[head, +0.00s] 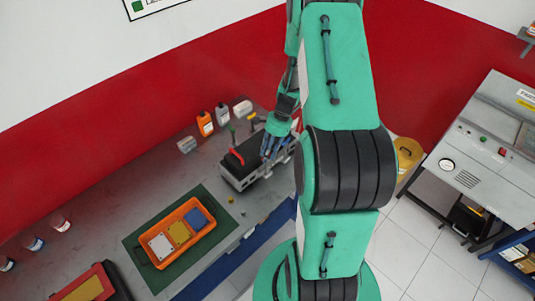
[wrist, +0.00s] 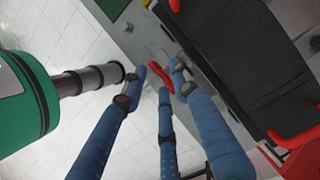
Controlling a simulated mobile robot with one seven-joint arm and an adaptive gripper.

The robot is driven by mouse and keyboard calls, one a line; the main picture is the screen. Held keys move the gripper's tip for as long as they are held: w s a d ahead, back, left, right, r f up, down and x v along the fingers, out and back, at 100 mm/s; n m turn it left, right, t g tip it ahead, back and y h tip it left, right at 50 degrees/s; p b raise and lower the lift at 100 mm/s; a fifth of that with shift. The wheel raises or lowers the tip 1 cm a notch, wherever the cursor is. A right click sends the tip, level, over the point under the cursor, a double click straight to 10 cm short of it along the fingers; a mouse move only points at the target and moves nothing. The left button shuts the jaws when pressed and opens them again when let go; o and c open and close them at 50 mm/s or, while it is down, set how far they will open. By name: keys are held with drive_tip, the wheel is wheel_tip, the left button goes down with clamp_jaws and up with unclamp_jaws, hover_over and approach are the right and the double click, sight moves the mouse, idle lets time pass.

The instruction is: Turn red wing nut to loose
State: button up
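A small elongated red part, apparently the red wing nut (wrist: 161,77), shows between my fingertips in the wrist view, low beside the black-topped engine trainer (wrist: 235,60). My gripper (wrist: 160,78) has its three blue fingers spread around it, with visible gaps at the left and right fingertips. I cannot tell whether the lower finger touches it. In the head view my gripper (head: 268,150) is at the right part of the engine trainer (head: 238,181), and the wing nut is hidden there.
Red handles (wrist: 291,139) stand on the trainer's top; one red handle (head: 237,156) shows in the head view. Orange (head: 205,123) and grey bottles (head: 222,115) stand behind. An orange tray (head: 160,259) lies on a green mat (head: 136,242) at the front left.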

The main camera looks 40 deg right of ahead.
drive_tip(key=v, duration=1.2)
idle(0.3)
drive_tip(key=s+a+r+n+t+h+b, duration=0.1)
drive_tip(key=a+r+n+h+b, duration=0.2)
drive_tip(key=a+r+n+b, duration=0.95)
drive_tip(key=s+a+r+n+t+b, duration=0.2)
drive_tip(key=s+a, duration=0.6)
drive_tip(key=a, duration=0.2)
drive_tip(key=s+a+r+n+t+h+b, duration=0.1)
drive_tip(key=s+a+n+t+b, duration=0.1)
drive_tip(key=s+a, duration=0.5)
drive_tip(key=a+n, duration=0.1)
drive_tip(key=a, duration=0.3)
drive_tip(key=shift+s+a+r+n+t+h, duration=0.3)
drive_tip(key=shift+s+r+n, duration=0.05)
drive_tip(key=shift+s+r, duration=0.05)
idle(2.2)
